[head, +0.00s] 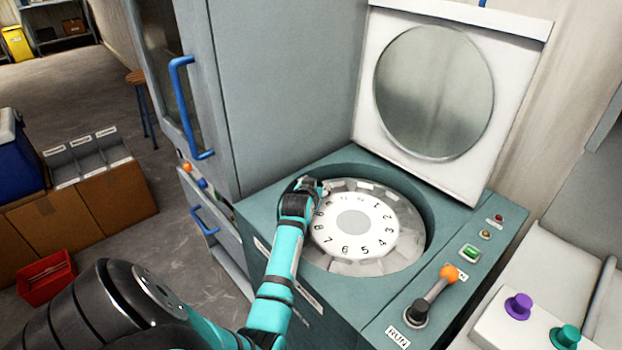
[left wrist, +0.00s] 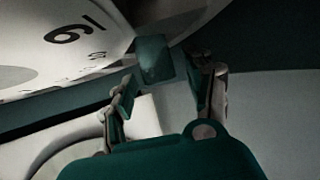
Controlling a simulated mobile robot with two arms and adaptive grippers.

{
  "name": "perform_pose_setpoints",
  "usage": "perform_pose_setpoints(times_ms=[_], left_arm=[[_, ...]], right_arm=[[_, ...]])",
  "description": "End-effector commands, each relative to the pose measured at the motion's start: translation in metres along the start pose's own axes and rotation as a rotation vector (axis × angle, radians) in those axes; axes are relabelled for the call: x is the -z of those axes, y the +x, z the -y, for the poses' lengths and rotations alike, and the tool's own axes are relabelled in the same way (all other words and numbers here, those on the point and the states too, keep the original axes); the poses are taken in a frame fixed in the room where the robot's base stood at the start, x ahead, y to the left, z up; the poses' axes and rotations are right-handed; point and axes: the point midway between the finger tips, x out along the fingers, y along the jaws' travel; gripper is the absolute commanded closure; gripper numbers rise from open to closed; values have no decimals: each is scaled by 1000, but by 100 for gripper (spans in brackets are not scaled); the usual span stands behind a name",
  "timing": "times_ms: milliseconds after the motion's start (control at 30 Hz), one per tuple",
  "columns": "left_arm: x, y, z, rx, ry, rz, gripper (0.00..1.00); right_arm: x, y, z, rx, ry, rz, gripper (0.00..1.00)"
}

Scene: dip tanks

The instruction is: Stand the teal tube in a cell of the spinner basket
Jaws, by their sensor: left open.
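The spinner basket (head: 352,222) is a round white numbered disc with a ring of cells around it, set in a teal-green machine. My left gripper (head: 312,187) is at the far left of the ring, near the cells. In the left wrist view my left gripper (left wrist: 172,75) is open, with its two fingers apart. A short teal piece, apparently the teal tube (left wrist: 154,58), shows between and just beyond the fingertips, by the disc's edge. Its lower end and its depth in a cell cannot be made out. In the head view the gripper hides that spot. My right gripper is not in view.
The machine's white lid (head: 450,170) with a round window stands open behind the basket. A lever with an orange knob (head: 449,273) stands at the front right. A white block (head: 540,325) with purple and teal round-topped pieces is at the lower right. A grey cabinet (head: 280,90) borders the left.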

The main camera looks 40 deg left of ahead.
Motion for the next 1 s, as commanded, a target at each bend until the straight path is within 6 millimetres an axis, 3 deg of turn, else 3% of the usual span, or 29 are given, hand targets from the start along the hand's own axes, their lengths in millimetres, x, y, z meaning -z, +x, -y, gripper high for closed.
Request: perform_pose_setpoints(times_ms=[300,500,700,1000], left_arm=[[-1,-64,0,0,1,-1,46],[0,-94,0,0,1,-1,46],[0,-104,0,0,0,0,46],[1,-105,0,0,0,0,46]], right_arm=[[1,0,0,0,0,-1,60],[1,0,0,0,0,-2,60],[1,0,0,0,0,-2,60],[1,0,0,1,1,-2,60]])
